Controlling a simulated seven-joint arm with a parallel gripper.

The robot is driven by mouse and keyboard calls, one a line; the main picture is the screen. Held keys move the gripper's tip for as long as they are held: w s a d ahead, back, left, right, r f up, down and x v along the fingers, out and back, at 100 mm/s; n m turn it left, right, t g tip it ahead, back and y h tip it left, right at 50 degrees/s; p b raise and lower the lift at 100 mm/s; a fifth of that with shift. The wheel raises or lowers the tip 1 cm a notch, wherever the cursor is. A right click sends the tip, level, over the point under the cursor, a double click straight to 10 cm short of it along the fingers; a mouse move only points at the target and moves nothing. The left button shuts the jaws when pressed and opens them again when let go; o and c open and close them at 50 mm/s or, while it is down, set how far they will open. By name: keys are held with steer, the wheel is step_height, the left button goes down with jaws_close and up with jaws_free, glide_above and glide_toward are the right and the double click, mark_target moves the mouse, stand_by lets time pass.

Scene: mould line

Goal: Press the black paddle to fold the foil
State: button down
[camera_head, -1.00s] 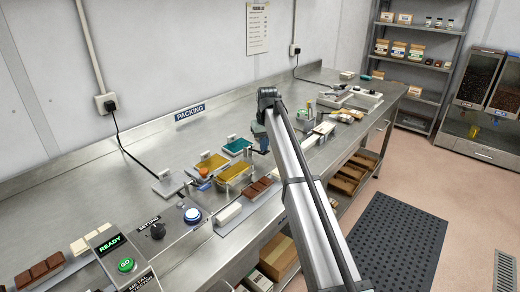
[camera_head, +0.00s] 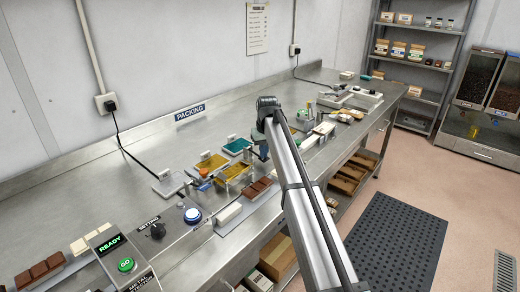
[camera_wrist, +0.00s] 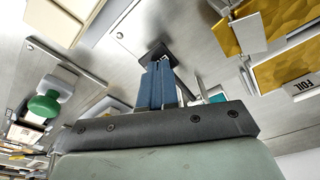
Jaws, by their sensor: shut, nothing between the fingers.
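My gripper (camera_wrist: 158,92) shows its blue fingers together, shut and empty, in the wrist view. The black paddle (camera_wrist: 154,52) is a small dark plate right at the fingertips there; I cannot tell whether they touch it. Gold foil (camera_wrist: 285,72) lies to the right in that view, by a "FOIL" label and a metal flap. In the head view my gripper (camera_head: 263,152) is low over the bench, just right of the gold foil piece (camera_head: 236,171). The paddle is hidden behind my arm and gripper in the head view.
Gold (camera_head: 211,162) and teal (camera_head: 237,146) foil trays sit behind. A green-knobbed tool (camera_wrist: 43,104) stands to the left in the wrist view. The bench (camera_head: 150,148) is clear along the back left.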

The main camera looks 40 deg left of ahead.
steer(key=shift+f, duration=0.3)
step_height(320, 180, up, 10)
stand_by(1.8)
steer(key=shift+d, duration=0.1)
stand_by(0.4)
